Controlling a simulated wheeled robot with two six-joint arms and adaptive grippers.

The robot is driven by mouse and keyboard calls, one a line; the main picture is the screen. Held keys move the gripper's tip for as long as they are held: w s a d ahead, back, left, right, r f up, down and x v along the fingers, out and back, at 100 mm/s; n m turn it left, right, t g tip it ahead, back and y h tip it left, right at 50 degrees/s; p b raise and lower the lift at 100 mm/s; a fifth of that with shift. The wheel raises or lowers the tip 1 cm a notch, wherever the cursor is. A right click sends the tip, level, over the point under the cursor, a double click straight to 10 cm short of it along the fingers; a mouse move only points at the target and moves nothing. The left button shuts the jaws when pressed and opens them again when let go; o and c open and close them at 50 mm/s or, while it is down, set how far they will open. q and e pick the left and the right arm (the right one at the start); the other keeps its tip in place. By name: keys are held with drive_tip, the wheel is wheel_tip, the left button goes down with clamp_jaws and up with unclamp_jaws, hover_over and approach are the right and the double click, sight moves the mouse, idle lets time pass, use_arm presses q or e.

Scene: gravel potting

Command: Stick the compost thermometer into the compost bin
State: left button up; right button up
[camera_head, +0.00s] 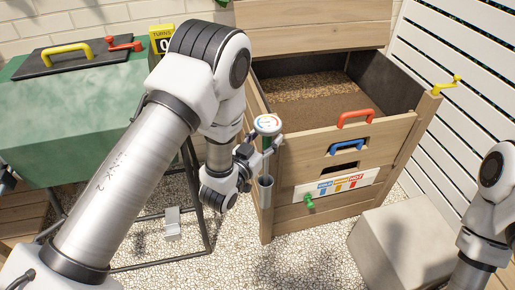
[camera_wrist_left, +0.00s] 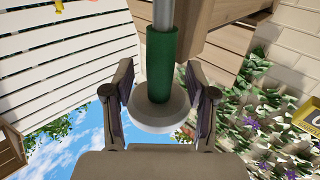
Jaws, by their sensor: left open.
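The compost thermometer (camera_head: 267,124) has a round white dial with coloured marks and a green grip. It stands upright at a grey tube holder (camera_head: 265,190) on the front left corner of the wooden compost bin (camera_head: 295,160). The bin's lid is raised and brown compost (camera_head: 325,105) shows inside. My left gripper (camera_head: 262,148) is at the thermometer's grip, just below the dial. In the left wrist view the green grip (camera_wrist_left: 161,60) and dial back lie between its open fingers; contact is unclear. The lower stem is hidden in the head view. My right gripper is out of view.
The bin front carries a red handle (camera_head: 354,117), a blue handle (camera_head: 350,146), a coloured label (camera_head: 338,186) and a green knob (camera_head: 309,202). A green tumbler (camera_head: 75,115) stands left, a grey block (camera_head: 400,240) right. A white slatted fence (camera_head: 470,90) borders the right.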

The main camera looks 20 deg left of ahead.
use_arm(q)
drive_tip(key=shift+w+d, duration=0.1)
drive_tip(key=shift+w, duration=0.4)
clamp_jaws()
drive_tip(key=shift+r+p, duration=5.45)
drive_tip(key=shift+r, duration=1.8)
wheel_tip(320, 180, up, 14)
drive_tip(key=p, duration=0.9)
drive_tip(key=shift+f, duration=0.2)
